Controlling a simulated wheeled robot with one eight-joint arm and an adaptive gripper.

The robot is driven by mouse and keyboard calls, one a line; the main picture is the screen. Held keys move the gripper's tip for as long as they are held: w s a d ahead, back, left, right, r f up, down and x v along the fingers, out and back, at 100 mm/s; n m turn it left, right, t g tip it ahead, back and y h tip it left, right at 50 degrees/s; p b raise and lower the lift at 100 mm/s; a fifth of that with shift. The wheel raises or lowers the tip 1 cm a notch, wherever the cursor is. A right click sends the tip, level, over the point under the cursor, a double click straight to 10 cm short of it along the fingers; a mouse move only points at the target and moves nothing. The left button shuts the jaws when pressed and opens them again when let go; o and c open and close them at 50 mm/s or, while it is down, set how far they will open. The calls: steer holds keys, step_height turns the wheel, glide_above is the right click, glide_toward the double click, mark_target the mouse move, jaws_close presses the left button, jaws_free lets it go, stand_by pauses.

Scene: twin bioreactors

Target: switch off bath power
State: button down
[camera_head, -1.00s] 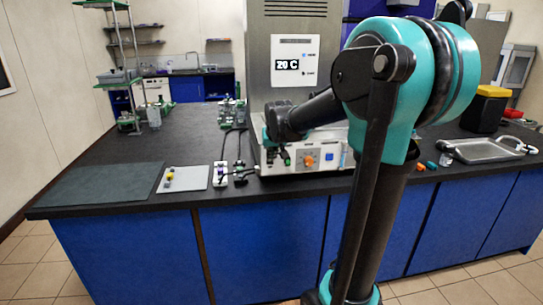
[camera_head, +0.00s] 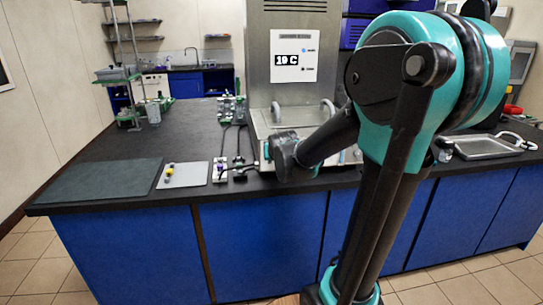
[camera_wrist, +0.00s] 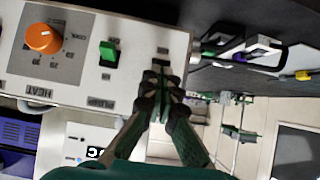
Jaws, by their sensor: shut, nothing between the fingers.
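The bath (camera_head: 290,118) is a metal unit at the counter's front, with a tall steel back and a display (camera_head: 294,61) reading 19 C. My arm hides most of its front panel in the head view. In the wrist view the pale control panel (camera_wrist: 85,88) carries an orange knob (camera_wrist: 43,38) marked HEAT and a green switch (camera_wrist: 109,54) beside a PUMP label. My gripper (camera_wrist: 163,72) is shut and empty, its tips over the panel's end beyond the green switch. The fingertips cover the spot under a small dark label; I cannot tell whether they touch a switch there.
A purple-and-white device (camera_wrist: 262,47) with cables lies on the dark counter near the panel's end.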

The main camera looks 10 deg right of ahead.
steer(key=shift+f+t, duration=0.25)
steer(key=shift+t, duration=0.05)
steer(key=shift+s, duration=0.1)
stand_by(0.5)
steer(key=shift+r, duration=0.8)
